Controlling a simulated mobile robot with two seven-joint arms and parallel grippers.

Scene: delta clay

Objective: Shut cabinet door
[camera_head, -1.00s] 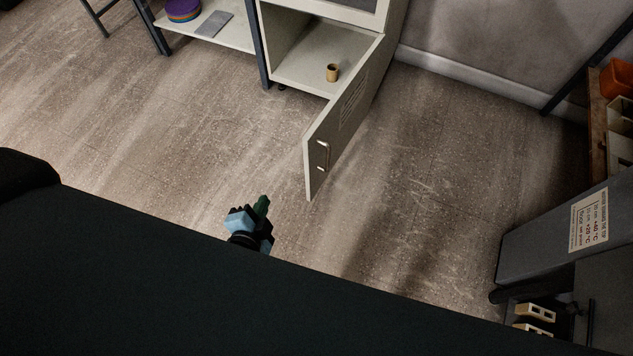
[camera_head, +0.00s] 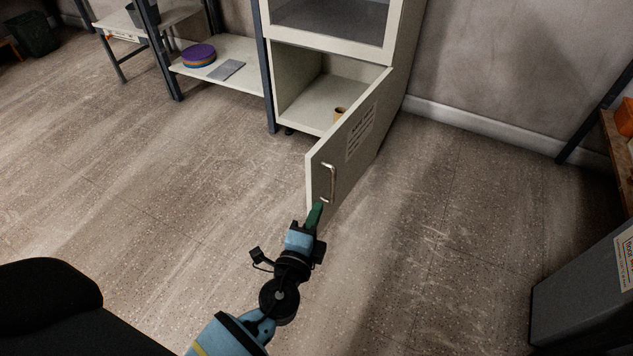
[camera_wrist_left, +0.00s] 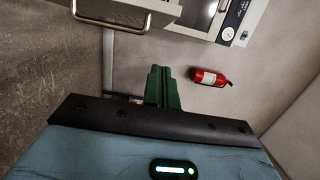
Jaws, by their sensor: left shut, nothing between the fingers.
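The cabinet (camera_head: 285,85) stands at the top middle of the head view, with its lower compartment open. Its door (camera_head: 352,140) is hinged on the right and swung out towards me. My right gripper is not in view.
A gold cup (camera_head: 340,114) stands inside the cabinet, partly hidden by the door. A shelf to the left holds stacked coloured discs (camera_head: 198,55). A grey bin-like box (camera_head: 585,280) stands at the right. A red fire extinguisher (camera_wrist_left: 210,78) shows in the wrist view. Floor around the door is clear.

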